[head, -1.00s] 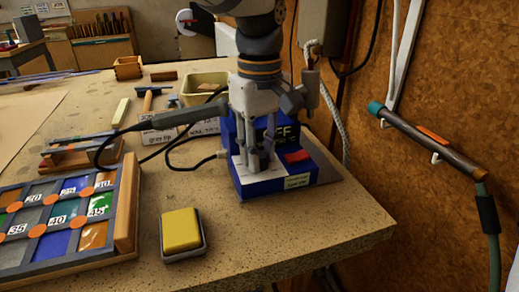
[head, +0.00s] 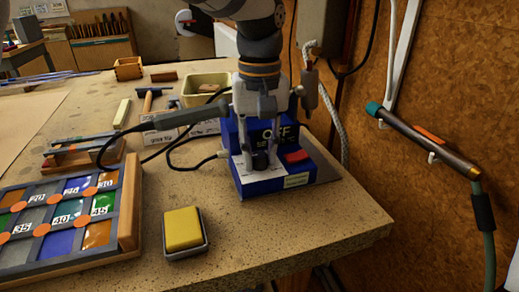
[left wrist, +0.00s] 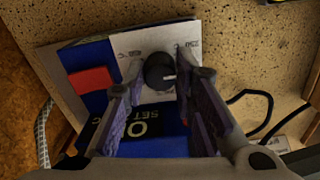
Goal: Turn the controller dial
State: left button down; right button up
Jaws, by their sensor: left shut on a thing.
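The blue controller (head: 268,186) stands near the table's right edge, with a white front plate, a red switch (head: 294,156) and a dark display reading OFF (head: 278,135). Its round black dial (left wrist: 158,72) with a pale pointer mark shows in the left wrist view, on the white plate. My left gripper (head: 258,160) comes down over the controller from above. Its fingers are on both sides of the dial, shut on it. In the head view the fingers partly hide the dial and the display's surroundings. My right gripper is not in view.
A soldering iron (head: 180,118) with a black cable lies left of the controller. A yellow sponge in a tray (head: 184,230) sits in front. The leaded panel (head: 65,215) lies at the left. The cork wall (head: 440,80) is close on the right.

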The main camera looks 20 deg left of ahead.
pick_arm(q)
jog(key=m, duration=0.5)
jog(key=shift+m, duration=0.3)
jog(key=m, duration=1.2)
jog(key=shift+m, duration=0.3)
jog(key=m, duration=0.5)
jog(key=shift+m, duration=0.3)
jog(key=c, duration=1.3)
grip_release()
